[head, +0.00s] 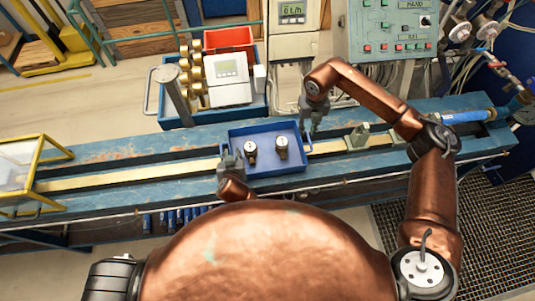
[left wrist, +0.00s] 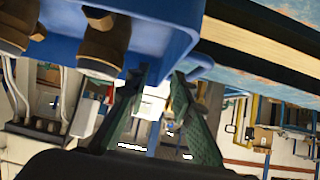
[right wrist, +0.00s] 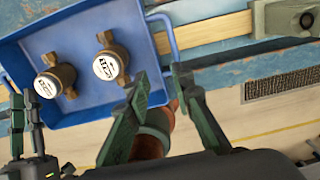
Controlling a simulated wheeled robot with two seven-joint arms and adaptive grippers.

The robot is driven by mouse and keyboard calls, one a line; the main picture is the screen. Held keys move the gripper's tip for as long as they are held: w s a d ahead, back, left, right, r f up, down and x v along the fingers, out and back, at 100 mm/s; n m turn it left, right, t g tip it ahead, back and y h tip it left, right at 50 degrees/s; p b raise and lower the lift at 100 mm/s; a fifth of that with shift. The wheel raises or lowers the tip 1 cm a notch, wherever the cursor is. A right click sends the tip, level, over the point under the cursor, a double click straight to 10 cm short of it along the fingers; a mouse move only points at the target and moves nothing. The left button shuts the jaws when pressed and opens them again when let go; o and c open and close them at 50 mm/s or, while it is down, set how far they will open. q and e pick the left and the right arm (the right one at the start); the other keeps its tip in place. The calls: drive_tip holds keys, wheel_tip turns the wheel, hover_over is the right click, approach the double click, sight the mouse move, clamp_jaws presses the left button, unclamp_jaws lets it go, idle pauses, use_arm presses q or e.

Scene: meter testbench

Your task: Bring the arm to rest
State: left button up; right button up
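A blue tray (head: 292,167) sits on the bench rail with two round-faced brass meters, a left one (head: 250,149) and a right one (head: 281,145), standing in it. My left gripper (head: 231,163) is at the tray's left end; in the left wrist view its fingers (left wrist: 160,75) are apart, close to the tray's edge. My right gripper (head: 312,125) is at the tray's right end; in the right wrist view its fingers (right wrist: 162,84) are apart, by the tray's blue side handle (right wrist: 163,25). I cannot tell whether either gripper touches the tray.
The blue bench (head: 110,165) carries a brass-coloured rail and a grey-green clamp (head: 358,136) right of the tray. Behind it stand a blue bin (head: 178,122) with meters and fittings and a control panel (head: 390,30). A yellow-framed box (head: 30,165) is at far left.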

drive_tip(key=shift+r, duration=0.55)
drive_tip(key=shift+r, duration=0.1)
